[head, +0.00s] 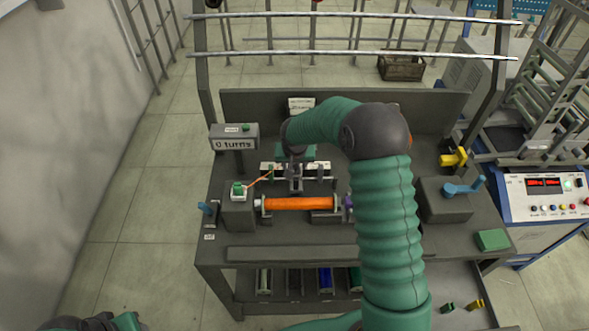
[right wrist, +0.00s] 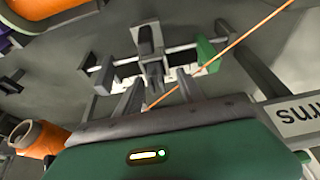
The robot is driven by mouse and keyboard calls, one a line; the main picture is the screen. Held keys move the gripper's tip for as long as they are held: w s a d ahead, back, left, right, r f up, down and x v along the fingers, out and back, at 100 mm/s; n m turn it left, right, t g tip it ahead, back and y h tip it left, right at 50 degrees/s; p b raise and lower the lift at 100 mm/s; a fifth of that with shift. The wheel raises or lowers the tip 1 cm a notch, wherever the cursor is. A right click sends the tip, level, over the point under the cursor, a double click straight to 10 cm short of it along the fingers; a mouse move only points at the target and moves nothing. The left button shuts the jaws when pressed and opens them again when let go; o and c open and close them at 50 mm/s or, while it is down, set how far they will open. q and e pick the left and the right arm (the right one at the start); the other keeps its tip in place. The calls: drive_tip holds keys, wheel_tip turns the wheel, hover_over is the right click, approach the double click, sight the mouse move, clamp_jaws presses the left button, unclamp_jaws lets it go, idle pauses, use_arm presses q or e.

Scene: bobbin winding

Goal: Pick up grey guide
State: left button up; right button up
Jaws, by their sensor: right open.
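The grey guide (head: 296,184) stands behind the orange bobbin (head: 300,203) at the middle of the bench. In the right wrist view the guide (right wrist: 151,48) is a grey block on a thin light rod, with a dark stem towards me. My right gripper (head: 294,160) is over the guide from behind in the head view, and partly hides it. In the right wrist view its two fingers (right wrist: 160,96) are apart, with the guide's stem in line with the gap between them. I cannot tell whether they touch it.
An orange wire (right wrist: 235,45) crosses close to the right finger. A sign reading 0 turns (head: 234,143) stands at the left. A box with a blue crank (head: 462,188) is at the right. A bare strip of bench (head: 290,253) lies in front.

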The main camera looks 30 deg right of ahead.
drive_tip(key=shift+d, duration=0.2)
drive_tip(key=shift+c, duration=0.8)
drive_tip(key=shift+s+d, duration=0.1)
drive_tip(key=shift+d, duration=0.1)
drive_tip(key=c, duration=0.5)
drive_tip(key=shift+c, duration=1.1)
drive_tip(key=shift+a, duration=0.25)
clamp_jaws()
